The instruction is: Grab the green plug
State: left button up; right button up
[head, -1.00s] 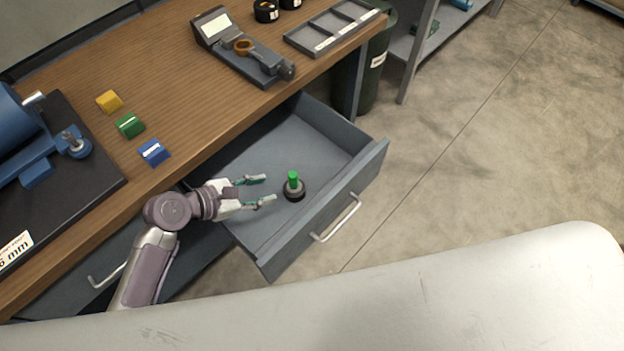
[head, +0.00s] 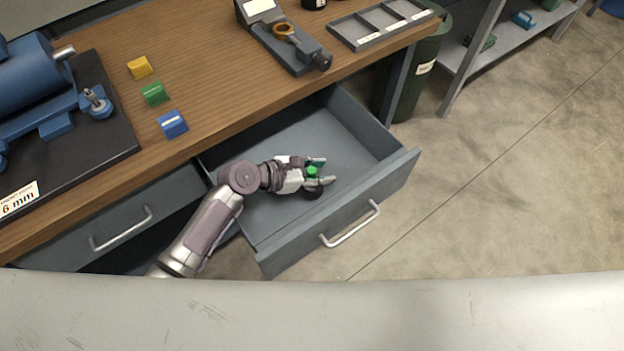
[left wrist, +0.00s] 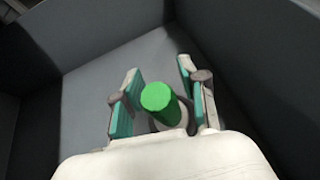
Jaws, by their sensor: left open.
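In the left wrist view the green plug (left wrist: 157,97) shows between the two teal-padded fingers of the left gripper (left wrist: 160,100), with a gap to each pad. The left gripper is open. The lower part of the plug is partly hidden by the gripper's palm. My right gripper is not in view.
The drawer's front wall (head: 345,215) and side walls surround the gripper. The wooden worktop (head: 215,65) overhangs the drawer's back. On it are yellow (head: 140,67), green (head: 154,93) and blue (head: 172,124) blocks, a grey device (head: 285,38) and a sectioned tray (head: 383,23).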

pick_arm(q)
grip_shut()
jog(key=shift+r, duration=0.2)
dwell(0.6)
